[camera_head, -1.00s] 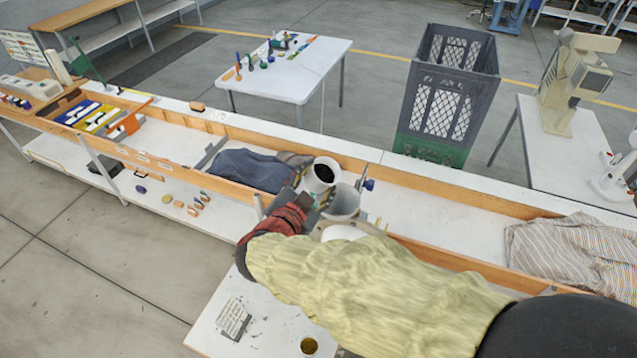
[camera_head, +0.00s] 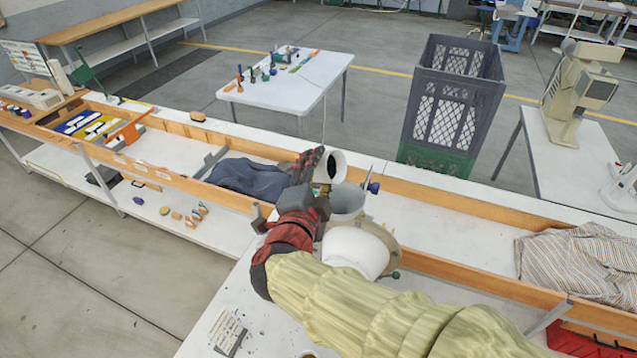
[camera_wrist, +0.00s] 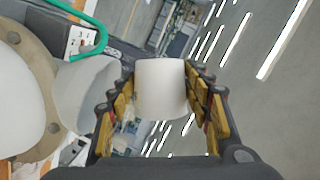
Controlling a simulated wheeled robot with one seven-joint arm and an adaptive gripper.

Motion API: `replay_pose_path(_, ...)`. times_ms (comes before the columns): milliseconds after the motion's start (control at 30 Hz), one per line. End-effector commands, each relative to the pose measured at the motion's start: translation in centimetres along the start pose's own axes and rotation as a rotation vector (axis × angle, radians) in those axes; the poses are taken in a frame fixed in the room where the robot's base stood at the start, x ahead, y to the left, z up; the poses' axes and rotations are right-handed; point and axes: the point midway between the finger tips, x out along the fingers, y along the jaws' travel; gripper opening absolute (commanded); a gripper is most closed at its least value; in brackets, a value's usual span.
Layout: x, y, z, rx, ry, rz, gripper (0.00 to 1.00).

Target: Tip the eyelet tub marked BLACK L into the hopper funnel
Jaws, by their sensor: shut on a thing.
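My gripper (camera_head: 311,172) is shut on a white tub (camera_head: 330,172), which also shows between the padded fingers in the wrist view (camera_wrist: 161,90). The tub is strongly tilted, its open mouth facing right in the head view. No BLACK L marking is visible. The grey hopper funnel (camera_head: 347,203) is just below and in front of the tub's mouth; in the wrist view the funnel (camera_wrist: 88,95) is left of the tub. I cannot tell whether eyelets are falling.
A white rounded bowl (camera_head: 357,252) on a tan round plate sits close to the funnel. A dark blue cloth (camera_head: 247,176) lies left in the wood-edged channel, and a striped cloth (camera_head: 578,262) lies right. A grey crate (camera_head: 452,105) stands behind.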

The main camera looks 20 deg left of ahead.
Motion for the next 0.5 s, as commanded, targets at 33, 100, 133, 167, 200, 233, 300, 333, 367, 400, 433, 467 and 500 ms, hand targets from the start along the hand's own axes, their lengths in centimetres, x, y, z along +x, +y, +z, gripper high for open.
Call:
replay_pose_path(33,0.05,0.28,0.07,0.021,0.001,-0.009,0.23)
replay_pose_path(100,0.01,0.21,-0.02,0.048,0.001,-0.019,0.23)
replay_pose_path(133,0.00,0.19,-0.05,0.060,0.001,-0.024,0.23)
replay_pose_path(167,-0.01,0.18,-0.08,0.072,0.001,-0.028,0.23)
replay_pose_path(200,-0.04,0.14,-0.14,0.087,0.001,-0.034,0.23)
replay_pose_path(233,-0.05,0.10,-0.17,0.099,0.001,-0.038,0.23)
replay_pose_path(300,-0.07,0.03,-0.24,0.128,0.001,-0.049,0.23)
replay_pose_path(333,-0.08,0.01,-0.27,0.139,0.001,-0.053,0.23)
replay_pose_path(367,-0.10,-0.02,-0.29,0.151,0.001,-0.057,0.23)
replay_pose_path(400,-0.12,-0.07,-0.35,0.168,0.001,-0.063,0.23)
replay_pose_path(433,-0.14,-0.11,-0.40,0.181,0.001,-0.068,0.23)
replay_pose_path(467,-0.15,-0.13,-0.44,0.190,0.001,-0.072,0.23)
replay_pose_path(500,-0.17,-0.15,-0.49,0.203,0.001,-0.076,0.23)
